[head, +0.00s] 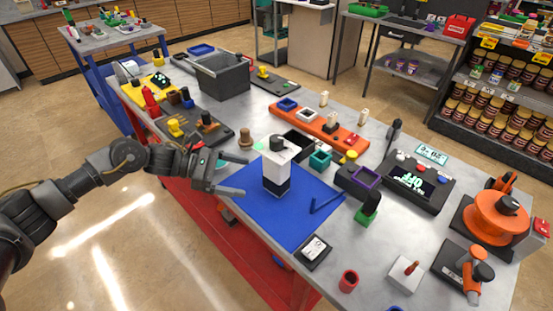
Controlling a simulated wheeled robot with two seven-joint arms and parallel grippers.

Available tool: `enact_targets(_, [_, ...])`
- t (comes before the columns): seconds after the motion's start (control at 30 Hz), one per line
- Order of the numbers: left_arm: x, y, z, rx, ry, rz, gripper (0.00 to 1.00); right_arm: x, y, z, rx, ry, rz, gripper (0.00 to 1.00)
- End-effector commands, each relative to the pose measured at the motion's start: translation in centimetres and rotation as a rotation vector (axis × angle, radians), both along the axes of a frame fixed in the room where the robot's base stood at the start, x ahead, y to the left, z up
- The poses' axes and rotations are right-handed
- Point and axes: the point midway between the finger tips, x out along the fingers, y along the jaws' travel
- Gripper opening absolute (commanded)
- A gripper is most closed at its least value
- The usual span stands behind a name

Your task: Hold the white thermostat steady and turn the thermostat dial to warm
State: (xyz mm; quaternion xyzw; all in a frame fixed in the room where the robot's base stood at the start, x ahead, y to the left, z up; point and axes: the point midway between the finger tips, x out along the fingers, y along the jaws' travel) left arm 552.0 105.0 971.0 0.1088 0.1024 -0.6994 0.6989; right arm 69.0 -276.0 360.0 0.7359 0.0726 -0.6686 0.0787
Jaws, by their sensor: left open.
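The white thermostat (276,178) stands upright on a blue mat (310,205) near the middle of the table. A dark dial (278,143) sits on its top. Its lower part is black. My left gripper (245,175) is to the left of the thermostat, at the mat's left edge. Its fingers are spread, with one toward the back and one toward the front, and it is empty and apart from the thermostat. The dial's markings are too small to read. My right gripper is not in view.
An orange tray (322,131) with small parts lies behind the mat. A grey bin (222,78) stands at the back left. A black device (416,184) and an orange reel (494,220) stand at the right.

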Motion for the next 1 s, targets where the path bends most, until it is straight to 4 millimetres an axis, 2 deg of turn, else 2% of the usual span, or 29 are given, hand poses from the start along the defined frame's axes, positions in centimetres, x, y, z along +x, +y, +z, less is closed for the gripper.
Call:
enact_targets(0.1, [0.3, -1.0, -0.2, -0.001, 0.005, 0.000, 0.91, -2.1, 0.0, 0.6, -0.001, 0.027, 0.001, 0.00])
enact_targets(0.2, [0.4, -2.3, -0.6, -0.001, 0.008, -0.001, 0.91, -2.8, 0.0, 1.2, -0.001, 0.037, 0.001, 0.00])
enact_targets(0.27, [0.4, -3.2, -0.9, -0.001, 0.008, -0.001, 0.91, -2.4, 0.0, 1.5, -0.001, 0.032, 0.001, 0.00])
enact_targets(0.43, [0.5, -5.6, -1.7, -0.001, 0.006, 0.000, 0.91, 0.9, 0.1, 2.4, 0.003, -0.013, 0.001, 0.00])
enact_targets(0.5, [0.5, -6.6, -2.9, -0.001, 0.003, -0.001, 0.91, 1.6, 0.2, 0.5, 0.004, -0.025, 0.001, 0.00])
enact_targets(0.63, [0.5, -7.9, -3.2, -0.001, 0.004, 0.000, 0.91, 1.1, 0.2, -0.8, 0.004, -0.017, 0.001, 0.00])
enact_targets(0.8, [0.5, -9.0, -3.2, -0.001, 0.004, 0.001, 0.91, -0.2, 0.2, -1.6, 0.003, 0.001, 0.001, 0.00])
enact_targets(1.0, [0.5, -9.3, -3.1, 0.000, 0.004, 0.002, 0.91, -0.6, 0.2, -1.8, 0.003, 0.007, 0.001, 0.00])
